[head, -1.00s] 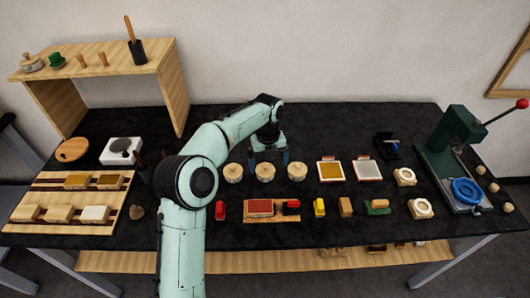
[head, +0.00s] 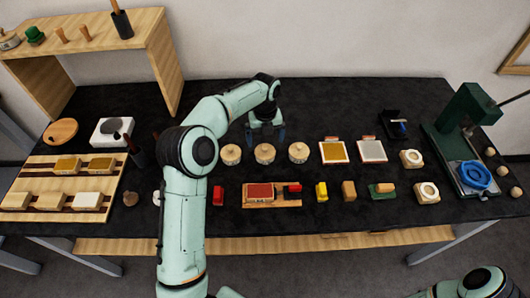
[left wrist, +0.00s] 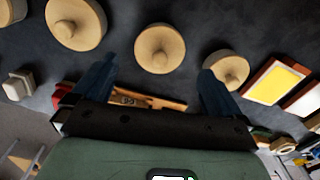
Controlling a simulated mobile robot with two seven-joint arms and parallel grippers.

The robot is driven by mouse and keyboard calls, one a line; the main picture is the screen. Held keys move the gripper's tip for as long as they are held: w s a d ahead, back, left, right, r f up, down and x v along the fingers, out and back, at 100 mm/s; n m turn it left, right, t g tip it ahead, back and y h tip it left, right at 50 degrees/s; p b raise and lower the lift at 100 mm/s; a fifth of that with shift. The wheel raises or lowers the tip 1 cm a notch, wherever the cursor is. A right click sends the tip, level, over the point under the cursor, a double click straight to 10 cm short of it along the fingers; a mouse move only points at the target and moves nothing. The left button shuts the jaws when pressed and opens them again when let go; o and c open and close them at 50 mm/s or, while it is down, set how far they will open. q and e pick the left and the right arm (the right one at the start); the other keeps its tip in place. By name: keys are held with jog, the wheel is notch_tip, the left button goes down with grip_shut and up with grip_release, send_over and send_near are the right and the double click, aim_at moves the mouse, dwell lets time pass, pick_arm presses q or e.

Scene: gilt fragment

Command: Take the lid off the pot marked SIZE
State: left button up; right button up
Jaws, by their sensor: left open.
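Three round pots with pale wooden lids stand in a row in the head view: a left pot (head: 231,155), a middle pot (head: 265,153) and a right pot (head: 298,152). Their markings are too small to read, so I cannot tell which says SIZE. My left gripper (head: 266,134) is open and empty, just behind and above the middle pot, fingers pointing down. In the left wrist view its blue fingers (left wrist: 157,74) are spread apart, and round knobbed lids (left wrist: 160,48) show beyond them. All lids in view sit on. My right gripper is out of view.
A red pad (head: 260,190) on a wooden tray and small coloured blocks lie in front of the pots. Yellow (head: 333,152) and grey (head: 372,151) framed pads lie to the right. A green press (head: 465,120) stands far right.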

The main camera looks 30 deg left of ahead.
pick_arm(q)
notch_tip(320, 180, down, 5)
jog(key=shift+f+b, duration=0.1)
jog(key=shift+b, duration=0.25)
jog(key=c, duration=1)
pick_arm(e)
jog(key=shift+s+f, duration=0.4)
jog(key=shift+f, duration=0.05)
pick_arm(q)
notch_tip(320, 180, up, 15)
jog(key=p, duration=0.3)
notch_tip(320, 180, up, 5)
send_over(265, 147)
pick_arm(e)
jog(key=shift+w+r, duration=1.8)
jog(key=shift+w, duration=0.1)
